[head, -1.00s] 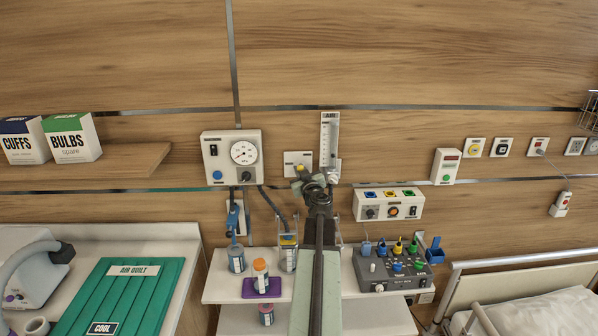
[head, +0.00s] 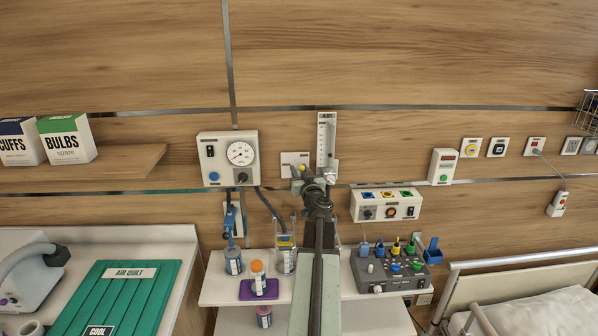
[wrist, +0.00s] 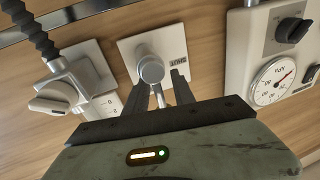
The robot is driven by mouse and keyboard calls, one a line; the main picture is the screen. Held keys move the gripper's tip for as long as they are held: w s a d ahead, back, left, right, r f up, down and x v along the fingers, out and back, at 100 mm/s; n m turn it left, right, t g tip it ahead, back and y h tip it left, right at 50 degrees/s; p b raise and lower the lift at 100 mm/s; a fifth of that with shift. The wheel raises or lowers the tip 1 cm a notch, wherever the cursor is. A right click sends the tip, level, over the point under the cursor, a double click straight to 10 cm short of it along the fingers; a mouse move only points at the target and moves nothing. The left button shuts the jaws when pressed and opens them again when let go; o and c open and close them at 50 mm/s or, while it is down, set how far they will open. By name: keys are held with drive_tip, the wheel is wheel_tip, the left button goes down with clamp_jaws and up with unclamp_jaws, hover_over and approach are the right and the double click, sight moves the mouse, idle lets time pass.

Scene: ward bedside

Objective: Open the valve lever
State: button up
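The valve is a white square wall plate (wrist: 172,42) marked SHUT, with a grey lever whose round hub (wrist: 151,69) faces the wrist camera. The lever's narrow stem runs down from the hub toward my gripper. In the head view the valve plate (head: 289,158) is partly behind my gripper (head: 309,179), and the lever is mostly hidden. In the wrist view my gripper (wrist: 161,92) is open, with its dark fingers on either side of the lever's stem. I cannot tell whether either finger touches it.
A gauge box (head: 228,158) is left of the valve on the wall. A flowmeter (head: 327,140) stands close on the right, with a socket panel (head: 385,205) below right. A shelf (head: 218,292) with bottles and a grey device (head: 390,268) lies below.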

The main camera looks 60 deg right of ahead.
drive_tip(key=v, duration=0.7)
drive_tip(key=shift+s+a, duration=0.25)
drive_tip(key=shift+a, duration=0.05)
